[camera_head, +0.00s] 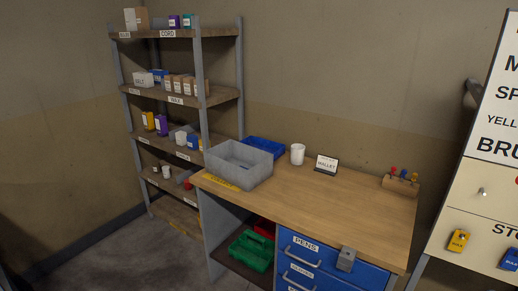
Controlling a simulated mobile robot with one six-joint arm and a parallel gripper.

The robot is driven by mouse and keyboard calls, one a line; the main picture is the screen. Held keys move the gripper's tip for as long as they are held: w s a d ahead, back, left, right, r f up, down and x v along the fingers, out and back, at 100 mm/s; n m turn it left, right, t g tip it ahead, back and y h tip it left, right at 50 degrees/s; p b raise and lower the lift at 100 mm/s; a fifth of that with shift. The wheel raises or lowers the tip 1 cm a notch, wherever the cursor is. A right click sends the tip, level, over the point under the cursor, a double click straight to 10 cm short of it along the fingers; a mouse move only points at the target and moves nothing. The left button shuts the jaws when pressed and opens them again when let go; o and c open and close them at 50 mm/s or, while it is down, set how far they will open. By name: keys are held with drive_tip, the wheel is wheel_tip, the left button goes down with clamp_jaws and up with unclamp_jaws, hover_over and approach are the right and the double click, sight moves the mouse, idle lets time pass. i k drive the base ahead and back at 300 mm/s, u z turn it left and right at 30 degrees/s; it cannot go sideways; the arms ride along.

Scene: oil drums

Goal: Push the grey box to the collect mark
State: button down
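The grey box (240,176), an open-topped bin, stands on the left end of the wooden workbench (300,205). It looks upright, and the inside that shows looks empty. A yellow strip with dark lettering (219,181) lies at the bench's left front edge, right by the foot of the grey box. The lettering is too small to read for sure; it may be the collect mark. I cannot tell whether the box covers part of it. My gripper does not show in this view.
A blue tray (264,147) sits behind the grey box, with a white cup (297,154) and a small sign (326,164) to the right. A small grey block-like fitting (346,259) is at the front edge. The bench's middle is clear. Shelves (180,95) stand at left.

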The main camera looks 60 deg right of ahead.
sight(222, 161)
drive_tip(key=k, duration=1.15)
drive_tip(key=z, duration=0.75)
drive_tip(key=i, duration=1.75)
drive_tip(key=u, duration=0.5)
drive_tip(key=i, duration=0.6)
drive_tip(key=u, duration=0.5)
